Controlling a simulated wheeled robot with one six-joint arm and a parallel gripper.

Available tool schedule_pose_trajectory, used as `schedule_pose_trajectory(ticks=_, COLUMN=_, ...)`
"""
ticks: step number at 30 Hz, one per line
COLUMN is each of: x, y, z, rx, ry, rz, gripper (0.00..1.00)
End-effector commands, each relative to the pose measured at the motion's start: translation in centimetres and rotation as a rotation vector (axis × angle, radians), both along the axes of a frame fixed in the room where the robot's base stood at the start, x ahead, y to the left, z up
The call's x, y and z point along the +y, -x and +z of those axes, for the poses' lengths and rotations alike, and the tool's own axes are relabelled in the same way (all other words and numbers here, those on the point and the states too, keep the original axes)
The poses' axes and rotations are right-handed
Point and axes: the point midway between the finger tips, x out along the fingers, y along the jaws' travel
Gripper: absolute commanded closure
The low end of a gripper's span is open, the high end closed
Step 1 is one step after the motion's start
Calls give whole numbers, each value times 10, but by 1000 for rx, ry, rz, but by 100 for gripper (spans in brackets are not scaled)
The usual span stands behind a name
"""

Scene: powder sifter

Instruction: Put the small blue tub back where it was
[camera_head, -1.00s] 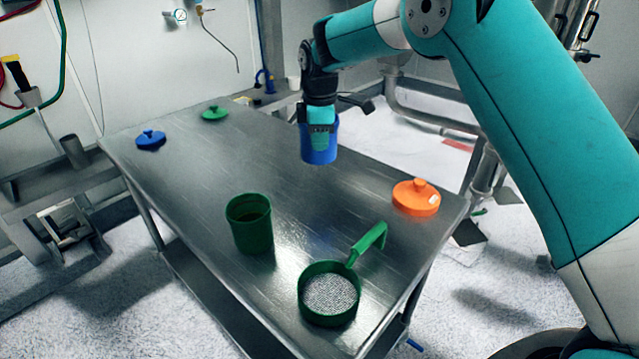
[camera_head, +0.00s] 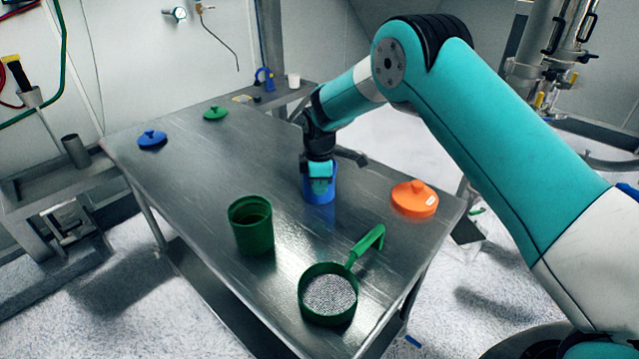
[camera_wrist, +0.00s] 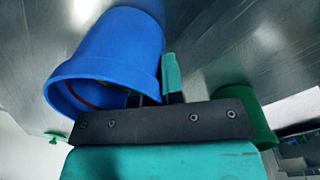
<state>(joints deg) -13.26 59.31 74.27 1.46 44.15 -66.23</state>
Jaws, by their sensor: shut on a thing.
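The small blue tub (camera_head: 320,190) is at or just above the steel table (camera_head: 185,190), right of its middle; I cannot tell whether its base touches. My gripper (camera_head: 319,178) comes down from above and is shut on the tub's wall. In the wrist view the blue tub (camera_wrist: 115,55) shows large, with its open rim toward the camera and one gripper finger (camera_wrist: 172,75) against its wall. The gripper hides part of the rim in the head view.
A green tub (camera_head: 251,225) and a green-handled sieve (camera_head: 330,293) stand nearer the front. An orange lid (camera_head: 414,199) lies to the right. A blue lid (camera_head: 151,140) and a green lid (camera_head: 215,113) lie at the far left. The table's middle left is clear.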

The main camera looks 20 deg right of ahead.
Motion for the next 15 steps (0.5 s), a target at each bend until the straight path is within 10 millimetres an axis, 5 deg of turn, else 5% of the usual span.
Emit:
schedule_pose_trajectory(ticks=3, x=0, y=0, z=-4, rx=0, ry=0, rz=0, gripper=100)
schedule_pose_trajectory(ticks=7, x=0, y=0, z=-3, rx=0, ry=0, rz=0, gripper=66)
schedule_pose_trajectory(ticks=15, x=0, y=0, z=-2, rx=0, ry=0, rz=0, gripper=66)
